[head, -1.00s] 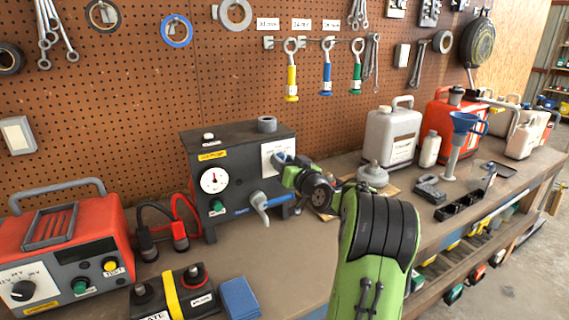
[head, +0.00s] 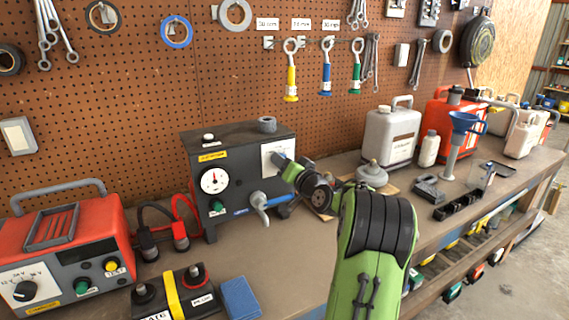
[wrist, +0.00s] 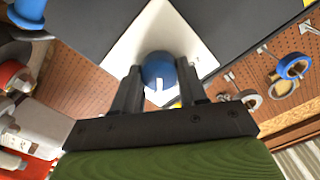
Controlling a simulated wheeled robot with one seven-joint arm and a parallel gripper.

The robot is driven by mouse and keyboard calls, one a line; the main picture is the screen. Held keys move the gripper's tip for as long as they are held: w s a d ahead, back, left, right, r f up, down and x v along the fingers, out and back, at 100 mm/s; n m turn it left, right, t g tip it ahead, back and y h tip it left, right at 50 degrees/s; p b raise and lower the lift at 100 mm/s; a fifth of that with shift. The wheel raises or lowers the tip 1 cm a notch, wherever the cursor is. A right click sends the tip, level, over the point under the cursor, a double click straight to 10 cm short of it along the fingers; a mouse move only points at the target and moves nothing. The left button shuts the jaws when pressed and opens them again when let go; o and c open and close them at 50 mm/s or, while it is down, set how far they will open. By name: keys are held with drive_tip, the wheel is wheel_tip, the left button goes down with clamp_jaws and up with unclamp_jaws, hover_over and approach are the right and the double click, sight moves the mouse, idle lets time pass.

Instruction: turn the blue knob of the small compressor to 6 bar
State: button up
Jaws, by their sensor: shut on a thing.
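The small compressor (head: 240,145) is a dark grey box on the bench against the pegboard. Its front has a round white gauge (head: 214,181) with a red needle, too small to read. On its right is a white scale plate (head: 268,152), partly covered by my gripper (head: 279,160). In the wrist view the blue knob (wrist: 158,70) sits on the white plate (wrist: 152,38) between the two dark fingers of my gripper (wrist: 159,85), which is shut on it. A white mark shows on the knob. The scale numbers cannot be read.
A grey lever valve (head: 260,203) and a green button (head: 217,206) are on the compressor's front. A red charger (head: 70,245), a battery (head: 175,292) and a blue box (head: 240,298) stand left and in front. Jugs (head: 391,135) stand to the right.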

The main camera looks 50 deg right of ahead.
drive_tip(key=o, duration=1.1)
drive_tip(key=shift+c, duration=0.2)
drive_tip(key=b+v, duration=0.2)
drive_tip(key=v, duration=1.3)
drive_tip(key=shift+s, duration=0.35)
